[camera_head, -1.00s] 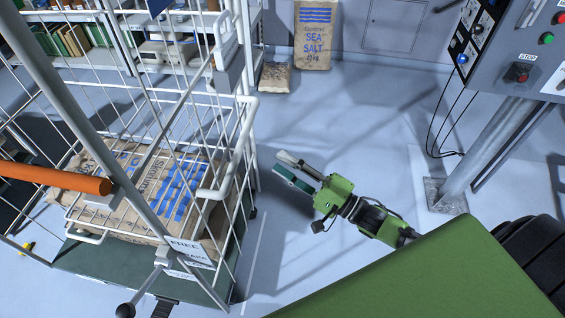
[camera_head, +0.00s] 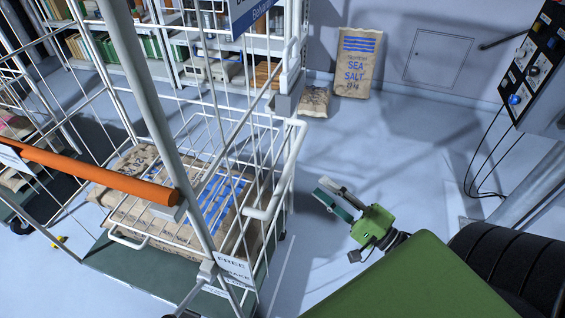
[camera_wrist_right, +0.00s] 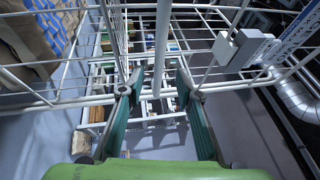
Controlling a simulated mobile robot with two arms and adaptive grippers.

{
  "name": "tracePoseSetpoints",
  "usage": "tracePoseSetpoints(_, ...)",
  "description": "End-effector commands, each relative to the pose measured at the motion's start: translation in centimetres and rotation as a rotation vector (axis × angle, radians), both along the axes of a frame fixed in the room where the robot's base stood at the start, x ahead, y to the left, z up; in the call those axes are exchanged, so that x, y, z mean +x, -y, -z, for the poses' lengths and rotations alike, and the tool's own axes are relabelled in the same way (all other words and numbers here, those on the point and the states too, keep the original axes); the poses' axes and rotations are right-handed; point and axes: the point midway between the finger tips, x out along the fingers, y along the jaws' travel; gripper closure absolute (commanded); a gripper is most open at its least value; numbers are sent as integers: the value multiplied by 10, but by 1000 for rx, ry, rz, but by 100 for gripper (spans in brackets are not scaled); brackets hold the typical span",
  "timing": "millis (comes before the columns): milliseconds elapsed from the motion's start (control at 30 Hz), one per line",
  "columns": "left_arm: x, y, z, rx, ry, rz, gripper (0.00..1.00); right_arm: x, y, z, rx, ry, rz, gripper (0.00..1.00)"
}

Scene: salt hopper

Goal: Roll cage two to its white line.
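A white wire roll cage (camera_head: 247,150) with a dark green base (camera_head: 135,268) and an orange bar (camera_head: 95,180) stands left of centre in the head view. Its number is not readable. Printed brown sacks (camera_head: 140,215) lie in it. A sign (camera_head: 235,266) on its near corner reads FREE and BRAKE. A thin white line (camera_head: 281,262) runs along the floor just right of the base. My right gripper (camera_head: 327,195) is open and empty, right of the cage and apart from it. In the wrist view its spread fingers (camera_wrist_right: 156,88) face cage bars. My left gripper is not in view.
Shelves (camera_head: 205,80) stand behind the cage. A SEA SALT sack (camera_head: 357,65) leans on the back wall beside a smaller sack (camera_head: 314,101). A control panel (camera_head: 530,75) is at right. Another cage (camera_head: 12,160) stands at far left. Floor right of the cage is mostly clear.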

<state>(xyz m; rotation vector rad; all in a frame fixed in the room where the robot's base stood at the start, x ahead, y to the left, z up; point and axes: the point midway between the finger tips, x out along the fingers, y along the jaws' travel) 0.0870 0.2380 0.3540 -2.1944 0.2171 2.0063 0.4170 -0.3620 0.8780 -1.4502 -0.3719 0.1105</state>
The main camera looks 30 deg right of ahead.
Motion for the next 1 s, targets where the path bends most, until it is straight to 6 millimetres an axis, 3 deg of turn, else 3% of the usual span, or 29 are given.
tracePoseSetpoints(500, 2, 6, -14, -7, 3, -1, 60, 91, -29, -20, 1, 3, -1, 68)
tracePoseSetpoints(700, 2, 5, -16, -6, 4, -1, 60, 107, -34, -22, 1, 1, -1, 68)
tracePoseSetpoints(1000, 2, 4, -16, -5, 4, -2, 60, 111, -36, -21, 1, 0, -1, 68)
